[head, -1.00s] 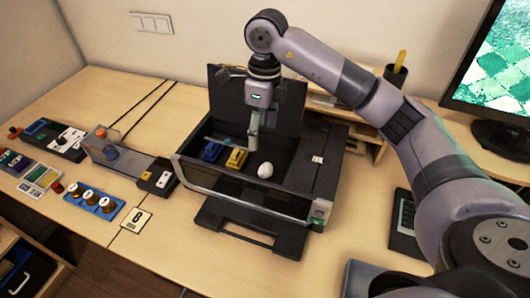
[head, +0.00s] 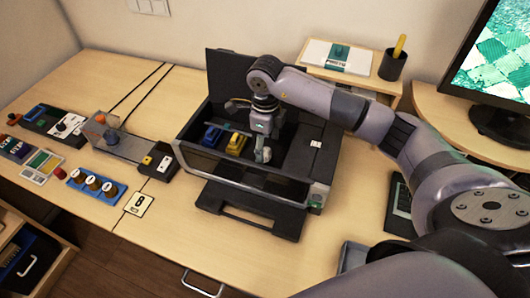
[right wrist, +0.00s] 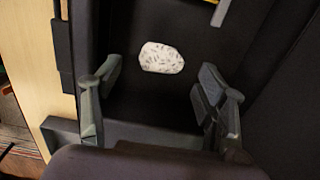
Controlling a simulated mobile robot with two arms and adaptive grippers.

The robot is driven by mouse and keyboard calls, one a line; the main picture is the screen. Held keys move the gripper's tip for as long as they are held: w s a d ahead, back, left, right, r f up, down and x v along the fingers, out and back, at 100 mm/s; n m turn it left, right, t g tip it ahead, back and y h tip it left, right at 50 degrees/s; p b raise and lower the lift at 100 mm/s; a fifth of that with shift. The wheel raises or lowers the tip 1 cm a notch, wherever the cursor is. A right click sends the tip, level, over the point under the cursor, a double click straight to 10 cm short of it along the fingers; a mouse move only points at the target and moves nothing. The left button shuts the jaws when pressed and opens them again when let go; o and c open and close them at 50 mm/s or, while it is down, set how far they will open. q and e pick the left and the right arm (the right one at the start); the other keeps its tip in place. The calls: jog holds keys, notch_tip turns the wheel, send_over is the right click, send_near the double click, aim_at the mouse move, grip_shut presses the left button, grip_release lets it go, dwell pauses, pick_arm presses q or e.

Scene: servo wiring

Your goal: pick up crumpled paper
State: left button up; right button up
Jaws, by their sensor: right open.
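The crumpled paper (right wrist: 162,58), a small white lump with dark marks, lies on the dark floor of the open printer-like box (head: 240,189). My right gripper (head: 263,154) is down inside this box in the head view, over the paper's spot, and mostly hides it. In the right wrist view my right gripper (right wrist: 159,80) is open, one finger to each side. The paper lies beyond the fingertips, between their lines, and is not touched. My left gripper is not in view.
A blue piece (head: 211,137) and a yellow piece (head: 236,144) sit in the box left of my right gripper. The box's walls and raised lid (head: 226,75) surround it. A pen cup (head: 393,65) and monitor (head: 490,70) stand at the right.

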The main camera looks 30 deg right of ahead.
aim_at(265, 151)
notch_tip(265, 151, down, 4)
jog(key=shift+w+f+p, duration=0.1)
jog(key=shift+p, duration=0.35)
jog(key=shift+c, duration=0.3)
jog(key=c, duration=0.5)
jog(key=shift+o, duration=0.2)
